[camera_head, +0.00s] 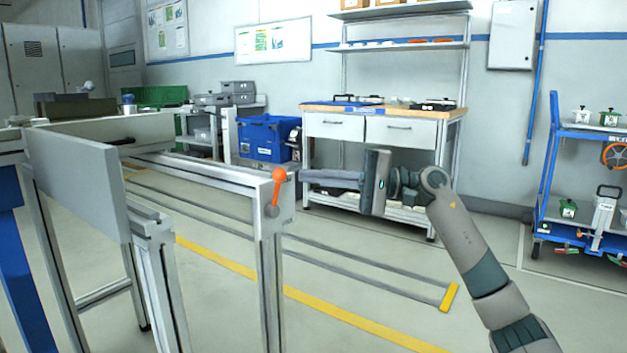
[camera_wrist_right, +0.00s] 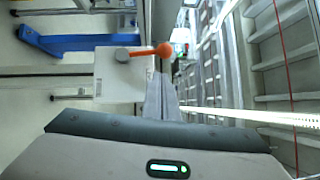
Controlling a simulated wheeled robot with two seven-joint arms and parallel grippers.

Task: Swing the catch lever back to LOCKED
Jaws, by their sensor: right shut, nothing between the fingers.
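The catch lever (camera_head: 276,190) is a short orange handle with a round orange knob on a grey pivot, at the end of the grey frame's rail. In the head view it points up, with its knob tilted slightly right. My right gripper (camera_head: 303,175) comes in from the right, its fingers level and shut with nothing between them. The fingertips are just right of the knob; I cannot tell whether they touch. In the right wrist view the lever (camera_wrist_right: 148,51) lies just beyond the shut fingertips (camera_wrist_right: 161,76). No LOCKED marking is readable. My left gripper is not in view.
The grey metal frame (camera_head: 265,240) with a flat panel (camera_head: 75,180) stands at the left. A workbench (camera_head: 385,112) with drawers stands behind my right gripper, beside a blue bin (camera_head: 265,138). A blue cart (camera_head: 590,180) is at the right. The floor between is open.

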